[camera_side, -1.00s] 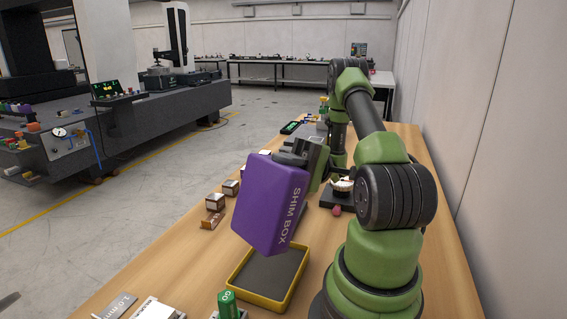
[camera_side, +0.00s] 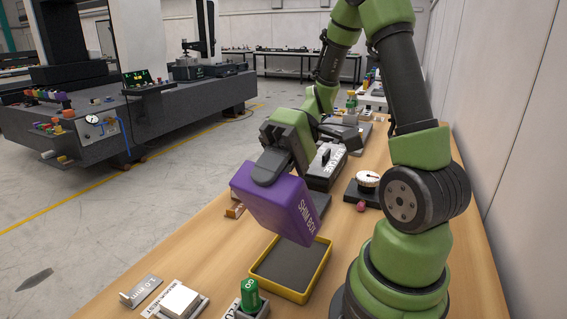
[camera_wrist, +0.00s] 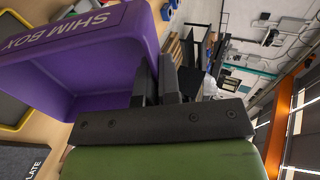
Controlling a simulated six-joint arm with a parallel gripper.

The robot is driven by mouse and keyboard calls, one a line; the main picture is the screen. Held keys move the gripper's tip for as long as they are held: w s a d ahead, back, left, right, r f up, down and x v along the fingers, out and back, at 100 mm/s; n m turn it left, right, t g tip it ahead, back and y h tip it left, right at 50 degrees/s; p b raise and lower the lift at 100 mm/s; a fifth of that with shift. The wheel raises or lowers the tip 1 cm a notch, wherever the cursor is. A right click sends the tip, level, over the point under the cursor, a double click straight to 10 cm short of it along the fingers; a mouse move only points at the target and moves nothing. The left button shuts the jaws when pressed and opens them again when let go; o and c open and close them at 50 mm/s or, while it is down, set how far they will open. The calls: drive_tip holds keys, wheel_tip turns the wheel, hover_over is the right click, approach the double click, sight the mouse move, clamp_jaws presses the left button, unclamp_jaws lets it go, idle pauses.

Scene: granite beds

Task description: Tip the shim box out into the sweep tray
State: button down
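The purple shim box (camera_side: 275,205) is held in the air, tilted, above the back of the sweep tray. The box also shows in the wrist view (camera_wrist: 85,60), where its bare inside walls face the camera and no shims are visible. Its opening is hidden in the side view. My gripper (camera_side: 268,170) is shut on one wall of the box; its dark fingers show in the wrist view (camera_wrist: 165,82). The sweep tray (camera_side: 325,264) has a yellow rim and a dark floor and lies on the wooden bench. The part of its floor in view looks empty.
A green cylinder (camera_side: 250,295) stands in front of the tray, left of it. A white block (camera_side: 180,300) and a grey 1.0 mm plate (camera_side: 140,290) lie farther left. A dial indicator (camera_side: 366,182) stands behind the tray. A wall (camera_side: 500,130) runs along the right.

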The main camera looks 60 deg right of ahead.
sight(254, 194)
drive_tip(key=a+h, duration=0.1)
drive_tip(key=a+f+h, duration=0.1)
drive_tip(key=a+h, duration=0.1)
drive_tip(key=shift+w+f+g+h, duration=0.2)
drive_tip(key=shift+w+g+h, duration=0.1)
drive_tip(key=shift+g, duration=0.1)
drive_tip(key=f+h, duration=0.2)
drive_tip(key=a+f+h, duration=0.1)
drive_tip(key=f+h, duration=0.1)
drive_tip(key=a+f+g+h, duration=0.1)
drive_tip(key=h, duration=0.1)
drive_tip(key=shift+w+a+f+h, duration=0.2)
drive_tip(key=shift+a+f+h, duration=0.1)
drive_tip(key=shift+f, duration=0.1)
drive_tip(key=shift+d+f+h, duration=0.15)
drive_tip(key=shift+f+h, duration=0.75)
drive_tip(key=shift+f, duration=0.05)
